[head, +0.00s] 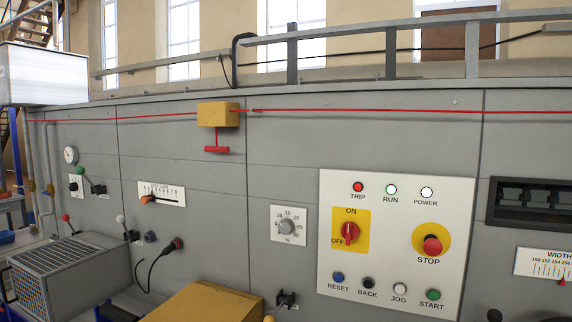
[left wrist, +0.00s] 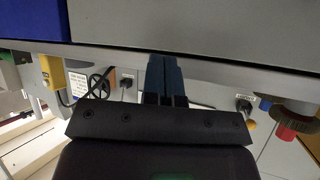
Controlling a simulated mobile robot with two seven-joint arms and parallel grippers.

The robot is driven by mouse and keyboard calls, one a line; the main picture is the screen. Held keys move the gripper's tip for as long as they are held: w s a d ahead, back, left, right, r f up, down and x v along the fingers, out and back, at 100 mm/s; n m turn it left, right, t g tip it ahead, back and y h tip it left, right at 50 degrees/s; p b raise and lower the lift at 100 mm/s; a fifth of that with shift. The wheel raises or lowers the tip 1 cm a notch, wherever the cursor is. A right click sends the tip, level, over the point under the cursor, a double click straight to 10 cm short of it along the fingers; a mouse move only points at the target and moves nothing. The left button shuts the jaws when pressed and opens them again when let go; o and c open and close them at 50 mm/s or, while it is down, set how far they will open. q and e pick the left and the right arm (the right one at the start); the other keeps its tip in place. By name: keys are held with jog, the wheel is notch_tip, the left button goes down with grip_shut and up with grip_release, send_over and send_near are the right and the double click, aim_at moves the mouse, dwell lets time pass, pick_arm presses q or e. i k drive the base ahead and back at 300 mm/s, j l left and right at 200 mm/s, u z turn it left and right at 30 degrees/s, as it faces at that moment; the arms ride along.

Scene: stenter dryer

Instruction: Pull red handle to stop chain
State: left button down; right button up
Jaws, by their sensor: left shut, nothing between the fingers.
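The red T-shaped handle (head: 217,150) hangs on a short red rod under a yellow box (head: 218,115) on the grey machine panel, left of centre in the head view. A red cord (head: 370,111) runs along the panel's top on both sides of the box. My left gripper (left wrist: 165,75) shows only in the left wrist view. Its two dark blue fingers are together with nothing between them, close to a pale edge. I cannot pick out the red handle in that view. My right gripper is in neither view. No chain can be made out.
A white control plate (head: 455,215) with lamps, a red-yellow switch (head: 350,232) and a red STOP button (head: 432,245) is at right. A grilled grey box (head: 65,262) and a yellow cover (head: 205,303) jut out below. A black cable (head: 153,268) hangs at lower left.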

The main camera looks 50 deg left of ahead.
aim_at(216, 149)
jog(key=u, duration=2)
